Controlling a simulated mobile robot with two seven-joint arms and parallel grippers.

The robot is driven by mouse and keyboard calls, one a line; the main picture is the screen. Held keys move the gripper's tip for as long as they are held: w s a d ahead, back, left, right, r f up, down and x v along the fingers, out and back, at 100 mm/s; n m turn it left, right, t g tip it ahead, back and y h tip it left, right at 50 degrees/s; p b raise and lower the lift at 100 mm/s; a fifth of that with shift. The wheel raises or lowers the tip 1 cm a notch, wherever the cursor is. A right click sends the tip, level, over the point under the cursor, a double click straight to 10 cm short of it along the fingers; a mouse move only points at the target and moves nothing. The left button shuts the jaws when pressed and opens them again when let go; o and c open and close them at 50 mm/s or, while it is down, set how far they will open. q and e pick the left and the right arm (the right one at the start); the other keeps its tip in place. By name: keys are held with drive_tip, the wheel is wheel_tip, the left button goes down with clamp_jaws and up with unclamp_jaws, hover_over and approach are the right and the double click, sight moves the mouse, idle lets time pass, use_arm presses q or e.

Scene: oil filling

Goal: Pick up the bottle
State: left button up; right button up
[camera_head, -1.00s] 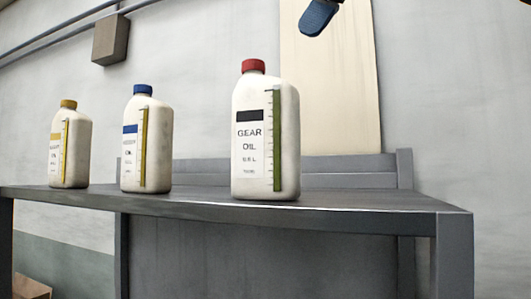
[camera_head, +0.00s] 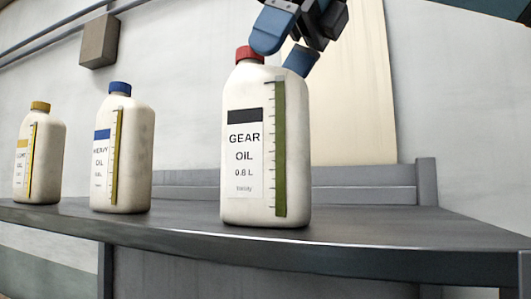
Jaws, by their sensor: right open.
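A white bottle (camera_head: 264,190) labelled GEAR OIL 0.8 L, with a red cap and a green side scale, stands upright on the grey table (camera_head: 400,227). My right gripper (camera_head: 286,46) is at the bottle's top, coming from above. Its blue fingers are spread: one overlaps the red cap (camera_head: 250,54) in the picture, the other is right of the bottle's shoulder. I cannot tell whether either finger touches the bottle. My left gripper is not in view.
A HEAVY OIL bottle (camera_head: 123,160) with a blue cap and a yellow-capped bottle (camera_head: 39,160) stand to the left on the table. The table is bare to the right. A grey raised ledge (camera_head: 350,174) runs along its back.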

sight(266, 88)
drive_tip(key=shift+a+f, duration=0.15)
drive_tip(key=shift+f, duration=0.2)
drive_tip(key=p+x, duration=0.1)
drive_tip(key=x, duration=0.2)
drive_tip(key=shift+s+f+p, duration=0.1)
drive_tip(key=shift+f+p, duration=0.15)
drive_tip(key=shift+p, duration=0.05)
drive_tip(key=shift+w+a+f, duration=0.2)
drive_tip(key=shift+f, duration=0.1)
drive_tip(key=shift+s+d, duration=0.1)
drive_tip(key=c, duration=0.6)
drive_tip(key=shift+r, duration=0.1)
clamp_jaws()
